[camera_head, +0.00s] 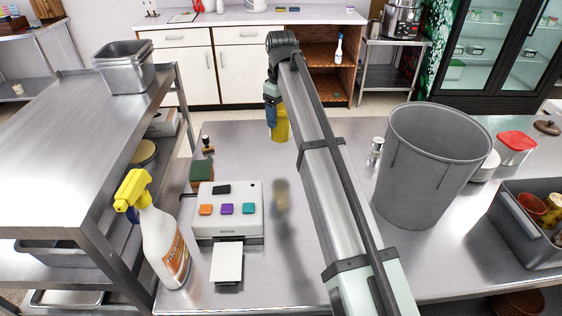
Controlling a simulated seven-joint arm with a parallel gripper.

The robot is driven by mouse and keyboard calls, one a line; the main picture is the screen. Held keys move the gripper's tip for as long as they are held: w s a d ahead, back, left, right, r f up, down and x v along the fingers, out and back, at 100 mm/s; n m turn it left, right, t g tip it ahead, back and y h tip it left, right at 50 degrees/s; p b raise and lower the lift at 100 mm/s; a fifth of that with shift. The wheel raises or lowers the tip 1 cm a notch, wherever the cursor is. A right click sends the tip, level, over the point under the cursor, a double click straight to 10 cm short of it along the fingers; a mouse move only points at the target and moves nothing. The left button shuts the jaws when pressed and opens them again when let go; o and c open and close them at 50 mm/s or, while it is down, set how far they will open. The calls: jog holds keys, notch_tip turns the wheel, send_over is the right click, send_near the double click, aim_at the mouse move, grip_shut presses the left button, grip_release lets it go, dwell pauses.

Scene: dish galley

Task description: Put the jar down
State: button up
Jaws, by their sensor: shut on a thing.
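The jar (280,128) is yellow and shows just left of my arm, in the upper middle of the head view. My gripper (271,112) is shut on it; the gripper hides the jar's upper part. The jar appears upright, near the far edge of the steel table (310,275). A blurred yellowish reflection lies on the tabletop nearer the camera. I cannot tell for sure how high the jar's base is above the table.
A label printer (228,211) and a spray bottle (163,240) stand left. A large grey bin (432,165) stands right, with a salt shaker (376,148), a red-lidded tub (515,147) and a grey tub (528,235) nearby. The tabletop between printer and bin looks clear under my arm.

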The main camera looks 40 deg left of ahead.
aim_at(281, 140)
jog(key=shift+f, duration=4.95)
jog(key=shift+f, duration=0.1)
jog(key=o, duration=1.4)
notch_tip(281, 140, up, 12)
jog(key=shift+r, duration=0.1)
